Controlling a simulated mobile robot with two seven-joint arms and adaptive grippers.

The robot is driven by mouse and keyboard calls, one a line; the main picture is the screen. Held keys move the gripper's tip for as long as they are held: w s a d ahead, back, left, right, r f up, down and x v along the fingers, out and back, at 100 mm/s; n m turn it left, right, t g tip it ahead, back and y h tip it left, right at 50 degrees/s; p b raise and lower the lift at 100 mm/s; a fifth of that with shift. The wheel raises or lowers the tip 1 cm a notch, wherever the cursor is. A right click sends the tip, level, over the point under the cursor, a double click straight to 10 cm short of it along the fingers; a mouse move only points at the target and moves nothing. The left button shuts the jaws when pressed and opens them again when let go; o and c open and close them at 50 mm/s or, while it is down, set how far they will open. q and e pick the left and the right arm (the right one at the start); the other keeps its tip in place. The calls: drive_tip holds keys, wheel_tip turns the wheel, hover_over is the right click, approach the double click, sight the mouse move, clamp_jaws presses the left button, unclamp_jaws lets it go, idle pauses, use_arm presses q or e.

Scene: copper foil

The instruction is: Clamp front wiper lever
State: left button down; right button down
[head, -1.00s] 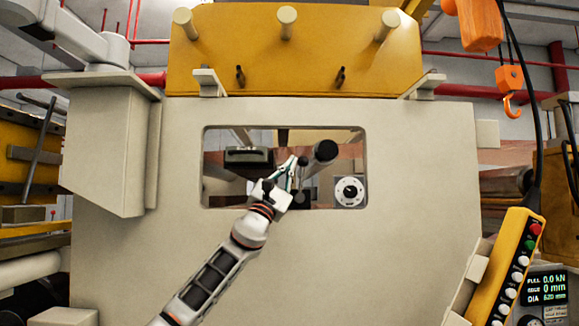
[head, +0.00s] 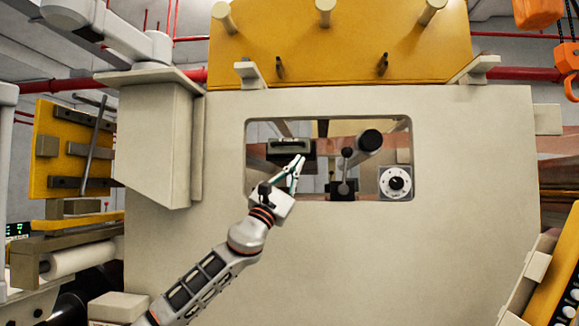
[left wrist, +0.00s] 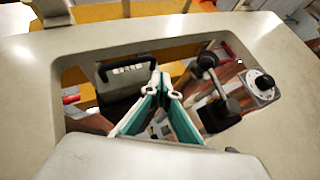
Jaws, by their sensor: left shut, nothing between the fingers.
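My right gripper is not in view.
The window frame (head: 330,119) borders the working space. A dark round-ended cylinder (head: 370,140) and a white dial (head: 396,182) are right of the lever. An orange hook (head: 571,82) hangs at right.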

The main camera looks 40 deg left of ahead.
use_arm(q)
drive_tip(key=shift+s+a+f, duration=0.1)
drive_tip(key=shift+s+a, duration=0.1)
drive_tip(key=shift+s, duration=0.35)
drive_tip(key=shift+s+a+f, duration=0.1)
drive_tip(key=shift+s+a, duration=0.1)
drive_tip(key=shift+s, duration=0.3)
